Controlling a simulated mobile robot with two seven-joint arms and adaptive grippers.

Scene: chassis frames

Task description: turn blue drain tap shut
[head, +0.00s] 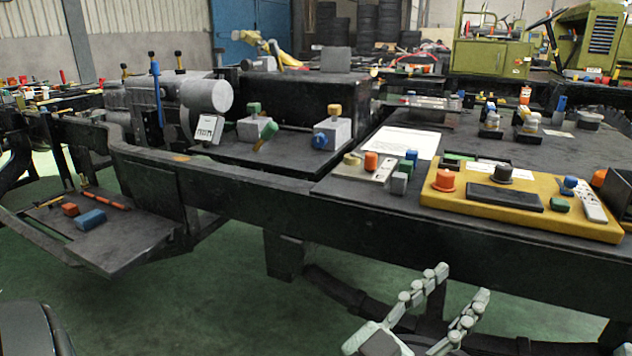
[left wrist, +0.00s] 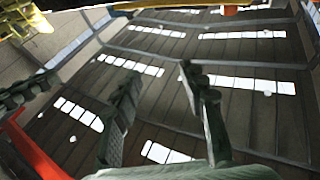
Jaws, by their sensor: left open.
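A blue round knob (head: 320,141) sits on the front of a grey block (head: 341,130) with a yellow knob on top, on the dark bench behind the front beam. A long blue lever (head: 157,88) stands upright further left, beside a grey cylinder. I cannot tell for certain which of these is the blue drain tap. My left gripper (head: 461,281) is open and empty, low in front of the frame, well apart from both. In the left wrist view its fingers (left wrist: 160,73) are spread with nothing between them. My right gripper is not in view.
A dark beam (head: 240,188) runs across the front. A yellow panel (head: 470,213) with several knobs lies at the right. Another grey block (head: 249,129) has a green knob and a yellow lever. A low shelf (head: 120,242) is at left. Green floor (head: 200,300) is clear in front.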

